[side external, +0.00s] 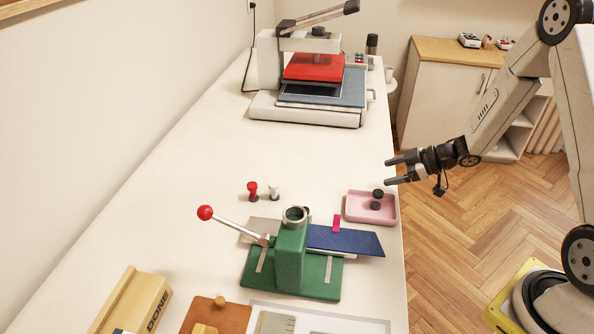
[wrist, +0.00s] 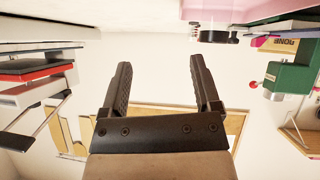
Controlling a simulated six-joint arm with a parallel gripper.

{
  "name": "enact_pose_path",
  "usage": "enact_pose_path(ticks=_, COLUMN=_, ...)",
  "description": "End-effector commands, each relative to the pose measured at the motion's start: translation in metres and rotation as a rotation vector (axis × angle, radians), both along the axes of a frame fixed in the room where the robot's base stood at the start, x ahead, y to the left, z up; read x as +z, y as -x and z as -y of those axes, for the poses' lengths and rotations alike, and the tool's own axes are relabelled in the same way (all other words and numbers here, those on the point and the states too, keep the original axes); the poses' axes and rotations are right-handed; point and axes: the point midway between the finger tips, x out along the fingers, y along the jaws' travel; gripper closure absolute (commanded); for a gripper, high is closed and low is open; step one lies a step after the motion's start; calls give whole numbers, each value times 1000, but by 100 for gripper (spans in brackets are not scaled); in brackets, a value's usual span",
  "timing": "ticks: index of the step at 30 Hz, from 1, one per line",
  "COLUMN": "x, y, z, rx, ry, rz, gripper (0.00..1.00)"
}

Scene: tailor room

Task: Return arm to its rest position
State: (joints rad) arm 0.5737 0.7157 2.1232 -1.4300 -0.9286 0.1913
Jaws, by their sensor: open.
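My gripper (side external: 388,172) is open and empty in the side external view. It hangs in the air at the right edge of the white table, a little above and beside the pink tray. In the wrist view my gripper (wrist: 159,72) shows two dark fingers spread apart with nothing between them. My arm reaches in from the right, with its base on the floor beside the table.
The pink tray (side external: 356,213) holds dark round pieces near the table's edge. A green hand press (side external: 291,255) with a red-knobbed lever stands in front. A red and white heat press (side external: 262,105) stands at the back. The table's middle (side external: 310,155) is clear.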

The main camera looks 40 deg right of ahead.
Motion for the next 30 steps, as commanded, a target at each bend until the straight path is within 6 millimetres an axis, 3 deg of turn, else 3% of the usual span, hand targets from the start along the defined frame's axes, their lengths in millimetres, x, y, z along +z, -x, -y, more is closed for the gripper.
enact_pose_path(ticks=7, x=21, y=-15, z=-3, rx=-198, ry=140, rz=-59, gripper=20)
enact_pose_path(ticks=14, x=40, y=-5, z=-11, rx=-392, ry=224, rz=-165, gripper=20)
enact_pose_path(ticks=20, x=52, y=20, z=-26, rx=-543, ry=253, rz=-296, gripper=20)
enact_pose_path(ticks=30, x=64, y=92, z=-72, rx=-716, ry=213, rz=-591, gripper=20)
